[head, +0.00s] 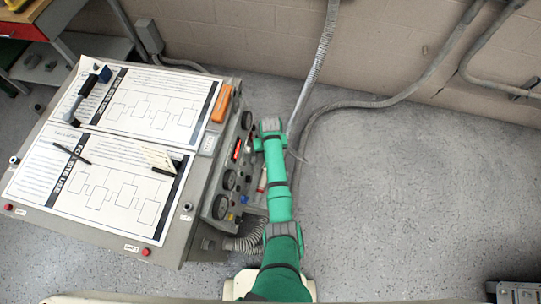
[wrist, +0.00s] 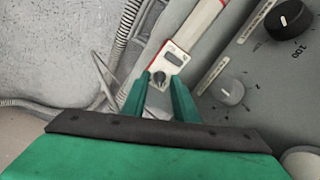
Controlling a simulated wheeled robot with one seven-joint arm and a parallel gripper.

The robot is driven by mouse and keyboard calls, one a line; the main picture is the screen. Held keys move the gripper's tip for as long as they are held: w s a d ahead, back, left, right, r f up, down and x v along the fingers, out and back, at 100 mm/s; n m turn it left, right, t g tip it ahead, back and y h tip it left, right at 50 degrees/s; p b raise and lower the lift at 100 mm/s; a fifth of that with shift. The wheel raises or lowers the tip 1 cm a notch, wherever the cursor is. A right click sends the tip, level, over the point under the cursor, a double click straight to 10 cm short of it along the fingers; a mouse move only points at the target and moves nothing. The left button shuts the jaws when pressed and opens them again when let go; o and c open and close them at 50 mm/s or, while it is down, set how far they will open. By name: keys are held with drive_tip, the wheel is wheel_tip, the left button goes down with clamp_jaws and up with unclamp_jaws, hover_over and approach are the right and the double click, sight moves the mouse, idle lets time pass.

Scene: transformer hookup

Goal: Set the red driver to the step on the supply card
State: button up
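A white body with red edges, which looks like the red driver (wrist: 173,57), shows in the wrist view with a small grey display and a dark knob (wrist: 158,78). A red and white piece (head: 262,180) shows beside the console in the head view; I cannot tell if it is the same thing. My gripper (wrist: 161,82) has its green fingers apart, with the dark knob between or just beyond the tips; contact cannot be told. The fingers are not clear in the head view. A small cream card (head: 158,158), perhaps the supply card, is on the console top; its writing is unreadable.
The console's side panel has a black knob (wrist: 289,18) and a grey knob (wrist: 231,92) close to my gripper. Printed sheets (head: 120,190), a marker and an orange block (head: 221,103) lie on the console (head: 110,240). Conduits (head: 395,98) run along the wall.

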clamp_jaws()
drive_tip(key=shift+m, duration=2.9)
unclamp_jaws()
